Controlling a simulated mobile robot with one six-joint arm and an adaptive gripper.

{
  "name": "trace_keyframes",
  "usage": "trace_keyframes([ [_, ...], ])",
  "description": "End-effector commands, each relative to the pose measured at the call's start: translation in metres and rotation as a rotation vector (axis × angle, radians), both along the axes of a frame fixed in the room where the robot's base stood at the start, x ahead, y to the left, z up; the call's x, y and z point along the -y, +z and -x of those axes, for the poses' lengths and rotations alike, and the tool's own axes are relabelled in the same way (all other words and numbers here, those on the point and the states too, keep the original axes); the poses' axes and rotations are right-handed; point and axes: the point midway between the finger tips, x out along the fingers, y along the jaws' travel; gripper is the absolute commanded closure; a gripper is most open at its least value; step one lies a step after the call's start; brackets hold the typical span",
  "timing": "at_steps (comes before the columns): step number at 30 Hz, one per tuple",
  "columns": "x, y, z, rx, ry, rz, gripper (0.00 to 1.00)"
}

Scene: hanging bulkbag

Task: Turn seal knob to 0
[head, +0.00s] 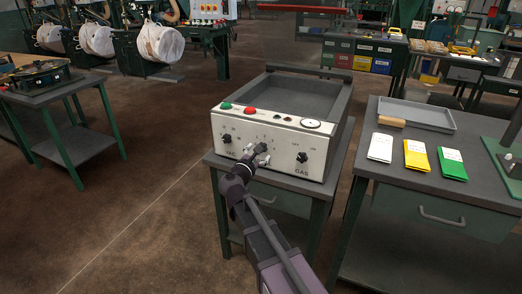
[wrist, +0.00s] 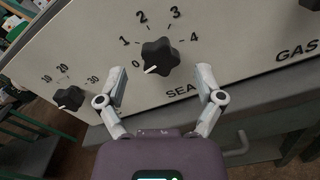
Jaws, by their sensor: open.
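The seal knob (wrist: 160,55) is a black lobed knob on the cream front panel, with a dial marked 0 to 4 around it. Its white pointer line points to the lower left, close to the 0 mark and slightly below it. The word SEAL below is partly hidden by my finger. My gripper (wrist: 162,82) is open in front of the panel, one finger on each side below the knob. The fingers look apart from the knob.
A left knob (wrist: 69,97) marked 10, 20, 30 and a gas knob (head: 302,157) flank it. Green button (head: 226,105) and red button (head: 250,111) sit above. A bench with a grey tray (head: 417,115) and coloured packets stands right.

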Motion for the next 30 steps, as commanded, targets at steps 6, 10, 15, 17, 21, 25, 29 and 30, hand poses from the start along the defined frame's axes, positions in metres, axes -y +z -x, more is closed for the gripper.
trace_keyframes([
  [6,-0.011,0.000,0.036,0.000,0.003,0.000,0.14],
  [10,-0.019,0.000,0.056,0.000,0.003,0.001,0.14],
  [15,-0.027,0.000,0.075,0.000,0.002,0.001,0.14],
  [17,-0.028,0.000,0.079,0.000,0.001,0.001,0.14],
  [21,-0.031,0.000,0.086,0.000,0.000,0.001,0.14],
  [25,-0.032,0.000,0.088,0.000,0.000,0.001,0.14],
  [29,-0.032,0.000,0.087,0.000,0.000,0.001,0.14],
  [30,-0.032,0.000,0.087,0.000,0.000,0.001,0.14],
])
